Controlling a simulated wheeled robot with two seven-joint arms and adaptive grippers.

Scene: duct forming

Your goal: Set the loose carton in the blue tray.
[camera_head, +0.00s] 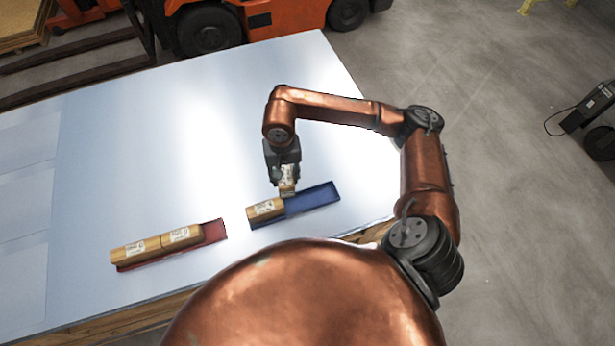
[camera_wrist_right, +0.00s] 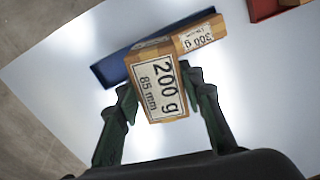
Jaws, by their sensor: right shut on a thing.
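The blue tray (camera_head: 318,197) lies on the table, with one carton (camera_head: 263,210) in its left end and its right part empty. My right gripper (camera_head: 286,176) is shut on the loose carton (camera_head: 287,186), a brown box with a white label, at the tray's back edge beside the other carton. In the right wrist view the held carton (camera_wrist_right: 160,88) reads "200 g 85 mm" between the fingers, in front of the blue tray (camera_wrist_right: 112,70). The tray's carton (camera_wrist_right: 199,38) reads "300 g". I cannot tell whether the held carton touches the tray. My left gripper is not in view.
A red tray (camera_head: 213,231) with two cartons (camera_head: 157,245) stands left of the blue tray. The pale table (camera_head: 170,130) is clear behind the trays. An orange forklift (camera_head: 285,15) stands past the far edge.

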